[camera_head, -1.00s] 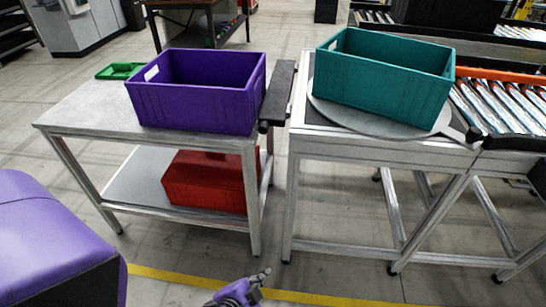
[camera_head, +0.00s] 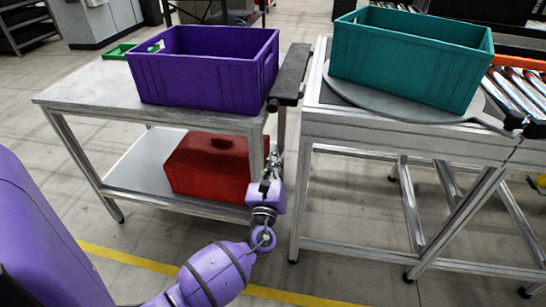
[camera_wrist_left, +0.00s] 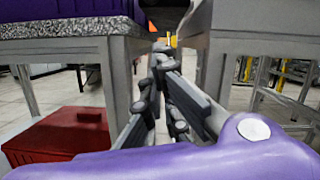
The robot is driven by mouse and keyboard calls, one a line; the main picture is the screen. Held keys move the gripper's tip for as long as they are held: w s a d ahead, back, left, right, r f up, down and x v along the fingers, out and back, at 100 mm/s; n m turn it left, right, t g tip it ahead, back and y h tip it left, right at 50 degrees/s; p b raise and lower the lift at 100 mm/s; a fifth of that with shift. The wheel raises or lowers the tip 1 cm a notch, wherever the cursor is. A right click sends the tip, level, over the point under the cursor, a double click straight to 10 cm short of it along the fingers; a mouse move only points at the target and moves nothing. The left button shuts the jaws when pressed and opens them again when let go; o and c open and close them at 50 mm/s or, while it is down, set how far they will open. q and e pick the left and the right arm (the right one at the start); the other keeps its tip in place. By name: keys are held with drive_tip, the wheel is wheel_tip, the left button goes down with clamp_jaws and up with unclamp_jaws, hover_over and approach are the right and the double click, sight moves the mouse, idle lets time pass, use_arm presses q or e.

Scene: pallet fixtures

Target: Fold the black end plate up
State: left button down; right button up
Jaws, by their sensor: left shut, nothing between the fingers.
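The black end plate (camera_head: 291,75) is a dark narrow slab in the gap between the two tables in the head view. It lies about flat, its near end beside the purple crate (camera_head: 205,86). My left gripper (camera_head: 275,155) is below the near end of the plate, in the gap at the height of the table legs. In the left wrist view its fingers (camera_wrist_left: 160,48) are shut and empty, pointing into the gap. I cannot tell whether they touch the plate. My right gripper is not in view.
A grey table (camera_head: 85,97) carries the purple crate; a red box (camera_head: 207,170) sits on its lower shelf. The right table (camera_head: 400,130) carries a teal crate (camera_head: 408,62) on a round grey plate. Rollers (camera_head: 515,88) are at far right. The gap is narrow.

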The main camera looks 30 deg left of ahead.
use_arm(q)
drive_tip(key=w+a+r+p, duration=0.2)
drive_tip(key=w+a+r, duration=0.1)
drive_tip(key=w+r, duration=0.2)
drive_tip(key=shift+w+a+r, duration=0.25)
drive_tip(key=shift+w+a, duration=0.1)
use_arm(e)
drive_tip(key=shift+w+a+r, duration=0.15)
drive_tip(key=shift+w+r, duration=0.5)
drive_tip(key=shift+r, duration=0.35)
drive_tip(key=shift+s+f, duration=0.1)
use_arm(q)
drive_tip(key=shift+s+a+r+m+h+p, duration=0.15)
drive_tip(key=shift+a+r+m+h+p, duration=0.3)
drive_tip(key=shift+m, duration=0.55)
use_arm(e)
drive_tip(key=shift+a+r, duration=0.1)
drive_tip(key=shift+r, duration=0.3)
